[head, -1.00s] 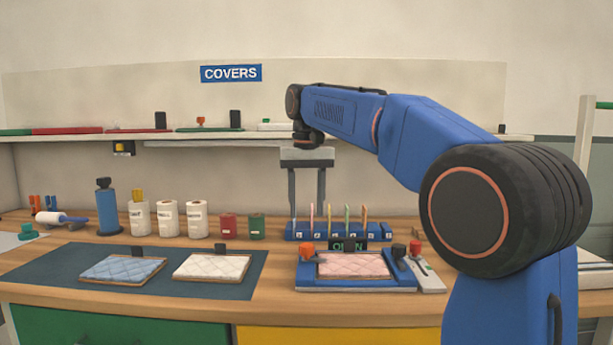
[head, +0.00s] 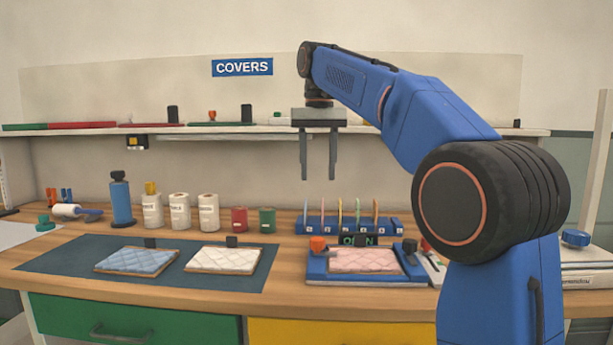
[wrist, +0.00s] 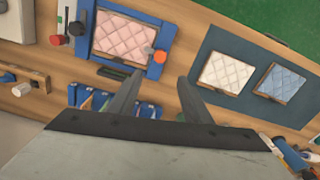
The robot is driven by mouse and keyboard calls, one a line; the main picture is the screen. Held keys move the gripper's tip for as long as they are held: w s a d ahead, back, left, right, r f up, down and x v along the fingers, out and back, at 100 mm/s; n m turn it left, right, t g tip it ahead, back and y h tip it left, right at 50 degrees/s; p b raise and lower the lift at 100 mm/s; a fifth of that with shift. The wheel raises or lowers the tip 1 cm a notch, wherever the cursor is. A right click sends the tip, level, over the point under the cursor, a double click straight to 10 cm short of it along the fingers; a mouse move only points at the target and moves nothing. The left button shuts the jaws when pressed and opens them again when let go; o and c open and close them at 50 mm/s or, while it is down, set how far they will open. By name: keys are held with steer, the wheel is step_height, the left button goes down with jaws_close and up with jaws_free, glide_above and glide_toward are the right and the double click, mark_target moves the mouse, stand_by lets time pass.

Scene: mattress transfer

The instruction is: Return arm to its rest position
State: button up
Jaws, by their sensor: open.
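My gripper (head: 319,168) hangs pointing down from my blue arm, open and empty, well above the bench in the head view. Its two fingers also show in the wrist view (wrist: 158,95), apart with nothing between them. Below it, a pink quilted mattress (head: 365,260) lies in a blue frame fixture (head: 318,279). In the wrist view the pink mattress (wrist: 124,39) lies beyond the fingertips, clear of them.
A dark mat (head: 60,256) at left bears a blue quilted mattress (head: 138,261) and a white one (head: 223,259). Behind stand a blue bottle (head: 121,200), several rolls, and a blue rack (head: 322,224) of upright coloured pieces. A shelf (head: 90,133) runs behind my gripper.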

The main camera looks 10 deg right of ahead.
steer(key=s+d+f+t, duration=0.2)
steer(key=s+d+f, duration=0.1)
steer(key=s+f, duration=1.4)
steer(key=s+d+f+n+t, duration=0.1)
steer(key=s+d+f, duration=0.3)
steer(key=s+f, duration=1.2)
step_height(320, 180, down, 4)
steer(key=shift+s+d+r+n+t, duration=0.2)
steer(key=shift+s+d+n+t, duration=0.15)
steer(key=shift+t, duration=0.55)
steer(key=shift+s+a+r, duration=0.1)
steer(key=shift+s, duration=0.05)
